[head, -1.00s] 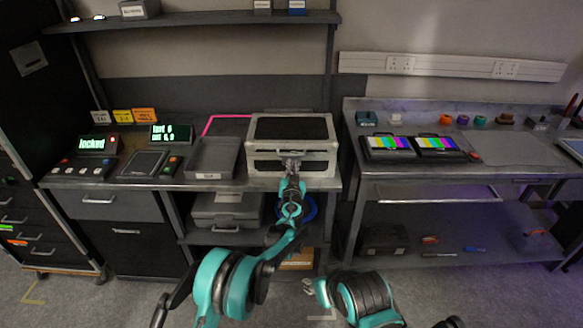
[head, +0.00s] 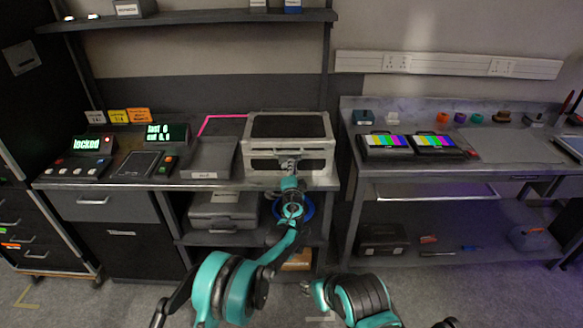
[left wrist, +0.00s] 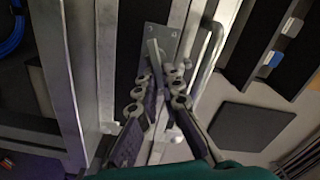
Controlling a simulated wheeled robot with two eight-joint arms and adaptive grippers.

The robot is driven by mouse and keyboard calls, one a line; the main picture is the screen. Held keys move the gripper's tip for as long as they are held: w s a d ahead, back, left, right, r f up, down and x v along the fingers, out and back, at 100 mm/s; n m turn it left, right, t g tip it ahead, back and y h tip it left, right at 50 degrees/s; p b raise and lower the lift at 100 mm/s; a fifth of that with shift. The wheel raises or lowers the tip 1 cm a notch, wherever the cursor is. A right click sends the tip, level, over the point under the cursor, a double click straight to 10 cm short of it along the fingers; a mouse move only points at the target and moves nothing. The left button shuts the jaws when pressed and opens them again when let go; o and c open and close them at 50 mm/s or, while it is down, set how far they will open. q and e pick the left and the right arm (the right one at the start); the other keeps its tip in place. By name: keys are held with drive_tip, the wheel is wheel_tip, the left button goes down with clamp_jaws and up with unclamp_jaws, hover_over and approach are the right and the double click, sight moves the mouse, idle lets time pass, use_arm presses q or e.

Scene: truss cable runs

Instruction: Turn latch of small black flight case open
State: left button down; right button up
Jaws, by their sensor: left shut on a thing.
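The small black flight case (head: 290,127) has a black lid panel and silver metal edges. It stands closed on the left bench in the head view. My left gripper (head: 289,166) is at the middle of its front face, covering the latch there. In the left wrist view the latch (left wrist: 155,50) is a pale metal lever on a grey plate with screws (left wrist: 171,33). The fingertips of my left gripper (left wrist: 163,78) are shut on the lever, which looks slightly slanted against the plate.
A grey tray (head: 211,157) and a control box with a lit "locked" display (head: 88,145) stand left of the case. A shelf (head: 190,20) runs above. Two colour-bar monitors (head: 384,145) stand on the right bench, across a narrow gap.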

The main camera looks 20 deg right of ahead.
use_arm(q)
drive_tip(key=m, duration=0.4)
drive_tip(key=shift+d+f+m+b, duration=0.1)
drive_tip(key=shift+f+m+b, duration=0.2)
drive_tip(key=shift+f, duration=0.1)
idle(0.4)
drive_tip(key=c, duration=1.7)
unclamp_jaws()
drive_tip(key=shift+s, duration=0.1)
drive_tip(key=v, duration=1.2)
drive_tip(key=shift+r, duration=0.1)
